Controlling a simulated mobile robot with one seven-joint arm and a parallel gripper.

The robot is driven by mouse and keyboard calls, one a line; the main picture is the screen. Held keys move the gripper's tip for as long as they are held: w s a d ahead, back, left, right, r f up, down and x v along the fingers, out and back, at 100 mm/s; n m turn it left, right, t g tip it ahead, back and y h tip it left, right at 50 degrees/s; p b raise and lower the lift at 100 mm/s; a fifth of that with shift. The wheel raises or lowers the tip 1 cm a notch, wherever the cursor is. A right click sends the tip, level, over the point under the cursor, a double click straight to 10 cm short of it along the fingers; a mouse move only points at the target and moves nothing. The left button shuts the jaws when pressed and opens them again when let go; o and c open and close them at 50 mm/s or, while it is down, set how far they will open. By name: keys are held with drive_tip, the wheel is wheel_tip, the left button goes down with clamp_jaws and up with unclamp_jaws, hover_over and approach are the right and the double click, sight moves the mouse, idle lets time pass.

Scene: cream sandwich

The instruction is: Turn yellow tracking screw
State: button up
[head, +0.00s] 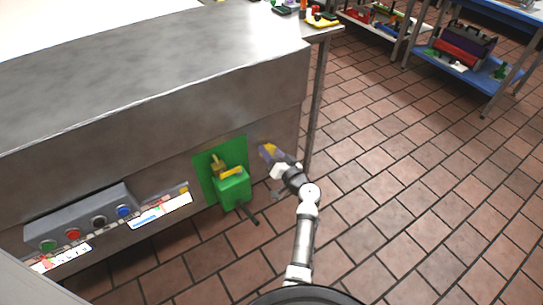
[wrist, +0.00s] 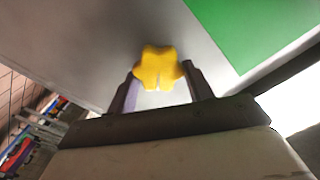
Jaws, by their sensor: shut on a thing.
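The yellow tracking screw (wrist: 158,66) is a lobed yellow knob on the grey metal side of the machine. It sits between the two fingers of my gripper (wrist: 161,90) in the wrist view, and the fingers are shut on its sides. In the head view the knob (head: 269,148) is a small yellow patch at the tip of my gripper (head: 268,153), to the right of the green plate. My gripper partly hides it there.
A green plate (head: 206,182) with a green box (head: 233,190) and yellow handle is left of my gripper. A control panel with coloured buttons (head: 123,211) is further left. Shelves (head: 470,72) with items stand at the back right. The tiled floor at right is clear.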

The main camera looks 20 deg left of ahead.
drive_tip(key=m, duration=0.2)
drive_tip(key=m+b, duration=0.1)
drive_tip(key=m, duration=0.1)
drive_tip(key=shift+d+f+m, duration=0.1)
drive_tip(key=shift+f+m, duration=0.1)
drive_tip(key=shift+m, duration=0.1)
drive_tip(key=shift+m+b, duration=0.3)
drive_tip(key=shift+m, duration=1.4)
drive_tip(key=o, duration=1)
drive_tip(key=shift+w, duration=0.1)
drive_tip(key=b+v, duration=0.1)
drive_tip(key=v, duration=1.3)
drive_tip(key=shift+b, duration=0.35)
